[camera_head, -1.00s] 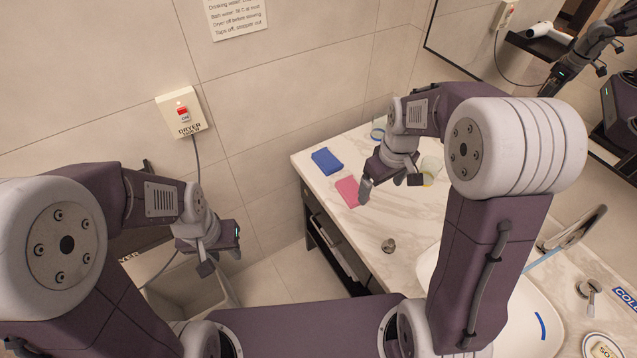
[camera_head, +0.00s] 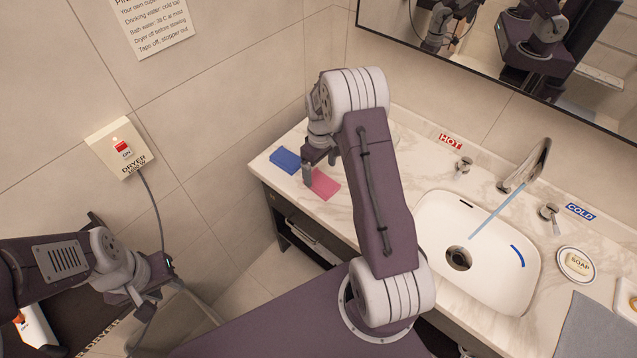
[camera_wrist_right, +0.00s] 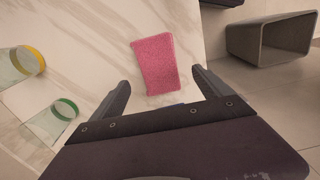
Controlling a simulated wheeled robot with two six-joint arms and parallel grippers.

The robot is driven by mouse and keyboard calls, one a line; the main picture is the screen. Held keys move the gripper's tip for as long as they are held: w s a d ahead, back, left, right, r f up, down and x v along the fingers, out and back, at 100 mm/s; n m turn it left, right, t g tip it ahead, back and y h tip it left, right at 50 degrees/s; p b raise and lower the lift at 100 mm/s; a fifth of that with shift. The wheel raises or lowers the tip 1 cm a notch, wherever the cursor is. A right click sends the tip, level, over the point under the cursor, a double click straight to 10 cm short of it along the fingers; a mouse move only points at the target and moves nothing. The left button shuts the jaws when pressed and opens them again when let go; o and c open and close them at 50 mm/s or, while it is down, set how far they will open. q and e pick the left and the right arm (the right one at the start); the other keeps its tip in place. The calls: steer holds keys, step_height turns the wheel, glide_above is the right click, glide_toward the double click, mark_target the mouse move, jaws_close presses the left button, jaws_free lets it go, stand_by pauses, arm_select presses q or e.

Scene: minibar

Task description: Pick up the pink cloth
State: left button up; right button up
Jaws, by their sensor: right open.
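The pink cloth (camera_head: 325,184) lies flat on the marble counter, next to a folded blue cloth (camera_head: 286,160). In the right wrist view the pink cloth (camera_wrist_right: 156,64) lies just beyond my right gripper's fingers, roughly between their lines. My right gripper (camera_wrist_right: 160,85) is open and empty. In the head view my right gripper (camera_head: 308,174) is at the left edge of the pink cloth, partly hidden by its own arm; contact cannot be told. My left gripper (camera_head: 155,290) is at the lower left, away from the counter, and its fingers are unclear.
Two clear glasses, one yellow-rimmed (camera_wrist_right: 30,60) and one green-rimmed (camera_wrist_right: 62,115), stand near the right gripper. A white sink (camera_head: 500,285) with a running tap (camera_head: 530,165) is on the right. A soap dish (camera_head: 576,264) sits beside it. A dryer switch (camera_head: 121,148) is on the wall.

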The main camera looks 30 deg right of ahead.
mark_target(321, 181)
steer(key=f, duration=0.2)
steer(key=f+p, duration=0.1)
steer(key=f, duration=0.1)
steer(key=shift+s+d, duration=0.3)
steer(key=shift+s, duration=0.05)
steer(key=shift+w+f, duration=0.1)
steer(key=shift+f, duration=0.25)
steer(key=shift+w+a+f, duration=0.15)
steer(key=shift+w+a, duration=0.05)
steer(key=shift+s+d, duration=0.1)
steer(key=shift+s, duration=0.05)
steer(key=c, duration=1.4)
arm_select(q)
steer(key=shift+s+d+r, duration=0.15)
steer(key=shift+r, duration=0.2)
steer(key=shift+s+d+r, duration=0.1)
steer(key=shift+r, duration=0.25)
arm_select(e)
steer(key=shift+c, duration=0.3)
